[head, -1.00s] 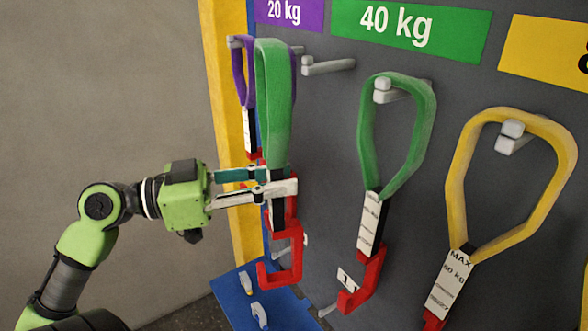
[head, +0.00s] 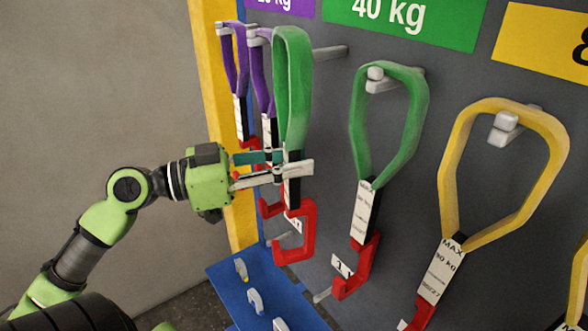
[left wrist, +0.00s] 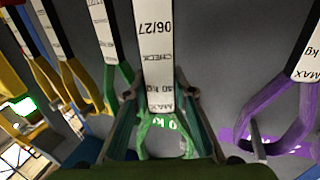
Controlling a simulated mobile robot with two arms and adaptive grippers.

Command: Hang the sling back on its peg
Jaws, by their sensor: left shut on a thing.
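The green sling (head: 293,85) has a loop at the top, a white label below and a red hook (head: 297,236) at its lower end. My left gripper (head: 293,166) is shut on its label part and holds it upright in front of the board. In the left wrist view the label (left wrist: 158,45) stands between the fingers (left wrist: 158,97). A bare grey peg (head: 332,51) sticks out under the green 40 kg sign (head: 400,16), just right of the loop's upper part. My right gripper is not in view.
Purple slings (head: 233,58) hang on the left, close behind the held one. Another green sling (head: 420,105) hangs to the right, then a yellow sling (head: 555,160). A yellow post (head: 208,60) edges the board. A blue surface (head: 225,280) lies below.

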